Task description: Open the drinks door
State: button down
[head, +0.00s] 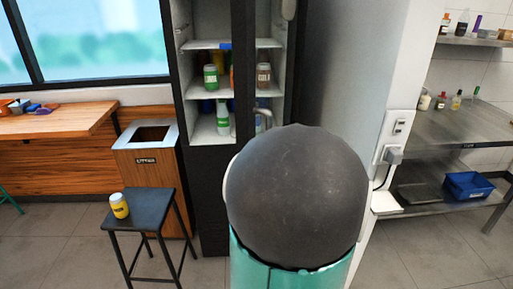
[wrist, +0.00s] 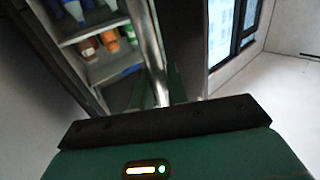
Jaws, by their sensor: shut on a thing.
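The drinks cabinet (head: 180,100) stands in the middle of the head view, with a dark frame and lit shelves of bottles. A dark upright bar (head: 243,70), apparently the edge of the drinks door, crosses in front of the shelves; how far the door stands open is unclear. In the wrist view a silver handle bar (wrist: 145,40) runs down between the green fingers of my gripper (wrist: 161,90), which is shut on it. Shelves with bottles (wrist: 108,40) show left of the bar. In the head view my arm hides the gripper and the lower right of the cabinet.
A stool (head: 145,208) with a yellow jar (head: 119,205) and a wooden litter bin (head: 148,165) stand left of the cabinet. A wooden counter (head: 60,122) is further left. Right are a pale wall and a steel table (head: 450,135).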

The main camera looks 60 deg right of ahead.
jog(key=shift+s+d+r, duration=0.1)
jog(key=shift+s+d, duration=0.25)
jog(key=shift+s, duration=0.25)
jog(key=shift+s+d, duration=0.3)
jog(key=shift+s, duration=0.3)
jog(key=c, duration=1.7)
grip_release()
jog(key=shift+o, duration=1.3)
jog(key=shift+w+d, duration=0.1)
jog(key=shift+d, duration=0.05)
jog(key=v, duration=1.4)
jog(key=shift+a, duration=0.25)
